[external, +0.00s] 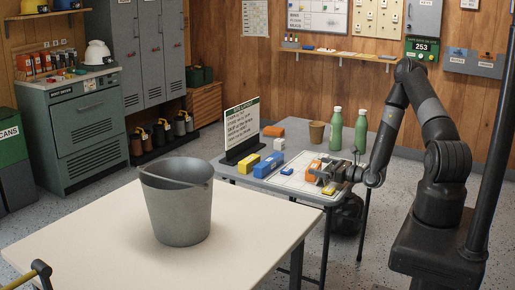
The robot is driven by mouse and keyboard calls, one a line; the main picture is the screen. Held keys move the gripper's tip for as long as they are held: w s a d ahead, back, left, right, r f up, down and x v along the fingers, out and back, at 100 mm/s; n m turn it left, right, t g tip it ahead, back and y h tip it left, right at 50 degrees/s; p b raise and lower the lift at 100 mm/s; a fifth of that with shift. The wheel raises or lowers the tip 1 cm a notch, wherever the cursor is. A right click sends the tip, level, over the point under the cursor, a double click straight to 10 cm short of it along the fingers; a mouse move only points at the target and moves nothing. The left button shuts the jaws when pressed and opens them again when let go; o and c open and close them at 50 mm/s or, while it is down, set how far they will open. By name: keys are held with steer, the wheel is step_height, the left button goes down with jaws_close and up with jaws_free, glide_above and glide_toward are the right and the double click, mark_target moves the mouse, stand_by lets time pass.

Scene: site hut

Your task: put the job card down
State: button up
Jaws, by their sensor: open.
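I cannot make out the job card for certain in this small view. A white printed sheet (291,182) lies flat on the grey table (306,197), partly covered by small objects and my gripper. My gripper (323,180) is open, low over the right part of this sheet, beside an orange block (312,170) and a small yellow item (330,189). I see nothing held between the fingers, but they are small and partly hidden among these objects.
Blue blocks (264,170), a yellow block (244,163) and a standing sign (242,122) are at the table's left. A brown cup (316,131) and green bottles (335,130) stand behind. A grey bucket (177,205) stands on the cream table (100,235), which has free room.

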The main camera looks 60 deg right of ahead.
steer(key=c, duration=0.7)
steer(key=shift+o, duration=0.2)
steer(key=shift+r, duration=0.1)
steer(key=shift+r, duration=0.75)
step_height(320, 180, up, 2)
steer(key=shift+r, duration=0.1)
steer(key=s+d+r, duration=0.7)
steer(key=s, duration=0.2)
steer(key=shift+d, duration=0.15)
